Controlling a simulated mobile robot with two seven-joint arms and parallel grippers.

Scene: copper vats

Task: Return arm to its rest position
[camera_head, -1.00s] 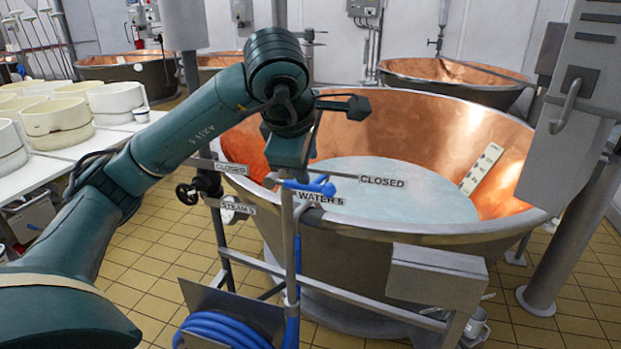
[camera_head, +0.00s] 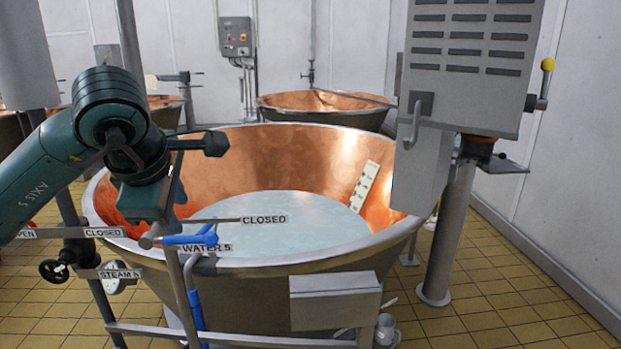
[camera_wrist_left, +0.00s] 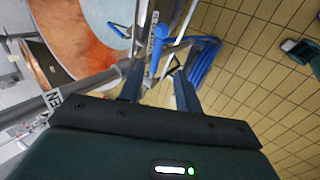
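In the head view my left arm (camera_head: 75,150) reaches in from the left, bent, with its wrist hanging down at the near left rim of the copper vat. In the left wrist view my left gripper (camera_wrist_left: 158,80) has its two fingers apart, with nothing held between them. A blue valve handle (camera_head: 195,238) on a pipe stands close to the wrist; it also shows in the left wrist view (camera_wrist_left: 154,52), beyond the fingers. I cannot tell whether they touch. The fingertips are hard to make out in the head view. My right arm is out of view.
The large copper vat (camera_head: 230,160) holds pale liquid, with a metal box (camera_head: 335,298) on its front. Signs reading CLOSED (camera_head: 264,219) and WATER 5 stand near the handle. A control box on a post (camera_head: 445,220) stands right. Tiled floor (camera_head: 500,300) is clear at right.

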